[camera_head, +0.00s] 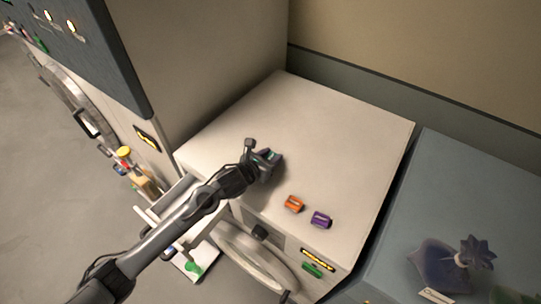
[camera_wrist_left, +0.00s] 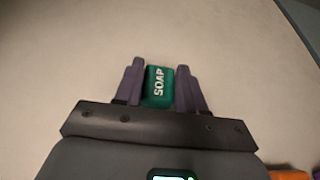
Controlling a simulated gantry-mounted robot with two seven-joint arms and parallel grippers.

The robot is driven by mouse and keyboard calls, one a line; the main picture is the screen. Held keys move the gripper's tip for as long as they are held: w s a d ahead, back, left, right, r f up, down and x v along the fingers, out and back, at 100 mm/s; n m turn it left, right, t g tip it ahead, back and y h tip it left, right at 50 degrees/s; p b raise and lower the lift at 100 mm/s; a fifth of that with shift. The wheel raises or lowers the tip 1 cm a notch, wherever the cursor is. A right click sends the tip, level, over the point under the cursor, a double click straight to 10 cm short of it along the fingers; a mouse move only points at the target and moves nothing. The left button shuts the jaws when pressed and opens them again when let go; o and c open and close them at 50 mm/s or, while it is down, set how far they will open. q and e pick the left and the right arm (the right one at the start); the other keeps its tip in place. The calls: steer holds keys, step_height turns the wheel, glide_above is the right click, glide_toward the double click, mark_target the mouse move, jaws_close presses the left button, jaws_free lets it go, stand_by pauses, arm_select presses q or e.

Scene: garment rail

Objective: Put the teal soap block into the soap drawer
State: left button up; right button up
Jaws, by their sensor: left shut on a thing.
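The teal soap block (camera_wrist_left: 158,87), marked SOAP, is between the two purple fingers of my left gripper (camera_wrist_left: 157,80) in the left wrist view. The left gripper is shut on it. In the head view my left gripper (camera_head: 268,158) is over the white machine top, and only a little teal shows at its fingers. I cannot tell whether the block touches the top. The soap drawer (camera_head: 178,191) stands pulled out from the machine's front, partly hidden under my left arm. My right gripper is not in view.
An orange block (camera_head: 294,204) and a purple block (camera_head: 321,219) lie near the front edge of the white machine top (camera_head: 340,140). The rest of the top is clear. A tall cabinet (camera_head: 200,60) stands on the left.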

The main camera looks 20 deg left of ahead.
arm_select(q)
steer(key=shift+f, duration=0.2)
steer(key=o, duration=1)
steer(key=shift+r, duration=0.2)
steer(key=shift+s, duration=0.15)
steer(key=b+v, duration=0.2)
steer(key=v, duration=0.8)
steer(key=shift+s, duration=0.1)
steer(key=shift+o, duration=1.1)
steer(key=shift+s+a+r, duration=0.1)
steer(key=shift+s+r, duration=0.15)
steer(key=shift+s, duration=0.05)
steer(key=shift+o, duration=0.3)
steer(key=shift+s+r, duration=0.15)
steer(key=shift+s, duration=0.25)
